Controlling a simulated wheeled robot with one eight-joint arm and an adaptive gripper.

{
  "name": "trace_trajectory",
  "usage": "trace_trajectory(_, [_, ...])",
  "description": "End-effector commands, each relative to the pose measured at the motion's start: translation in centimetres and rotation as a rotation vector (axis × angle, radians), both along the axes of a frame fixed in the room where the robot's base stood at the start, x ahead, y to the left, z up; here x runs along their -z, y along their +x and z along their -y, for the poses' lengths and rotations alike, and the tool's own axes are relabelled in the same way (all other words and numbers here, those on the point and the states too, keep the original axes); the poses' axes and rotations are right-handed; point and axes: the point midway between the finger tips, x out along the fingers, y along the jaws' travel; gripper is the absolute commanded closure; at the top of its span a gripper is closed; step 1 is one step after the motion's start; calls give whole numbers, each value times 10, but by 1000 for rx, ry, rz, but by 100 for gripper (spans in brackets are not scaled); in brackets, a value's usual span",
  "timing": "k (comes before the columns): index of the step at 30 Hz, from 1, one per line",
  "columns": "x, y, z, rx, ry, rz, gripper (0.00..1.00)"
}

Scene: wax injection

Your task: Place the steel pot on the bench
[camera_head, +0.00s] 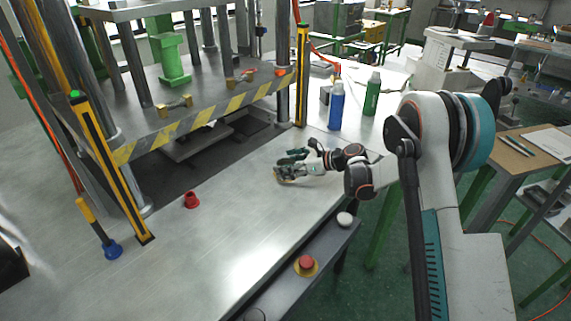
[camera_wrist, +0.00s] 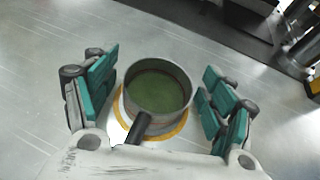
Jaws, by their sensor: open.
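The steel pot (camera_wrist: 187,77) stands upright on the metal bench (camera_head: 226,244), on a yellow ring mark (camera_wrist: 123,112). Green material fills its inside, and its dark handle (camera_wrist: 140,126) points toward my wrist. My gripper (camera_wrist: 158,85) is open, with teal finger pads on the left and right of the pot; a gap shows on both sides. In the head view my gripper (camera_head: 289,168) is low over the bench, and the pot is mostly hidden by it.
A press with a striped yellow-black edge (camera_head: 205,116) stands behind at left. A red cup-shaped piece (camera_head: 192,200) lies on the bench. Blue (camera_head: 336,106) and green (camera_head: 372,94) bottles stand behind my arm. A red button (camera_head: 306,263) is at the front edge.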

Motion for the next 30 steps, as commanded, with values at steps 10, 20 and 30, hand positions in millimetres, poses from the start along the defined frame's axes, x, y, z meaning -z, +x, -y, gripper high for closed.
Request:
trace_trajectory(10, [-29, -25, 61, 4, 0, 0, 23])
trace_trajectory(20, [-43, -40, 93, 1, 0, 0, 23])
trace_trajectory(30, [-87, -32, 93, 88, 86, -6, 23])
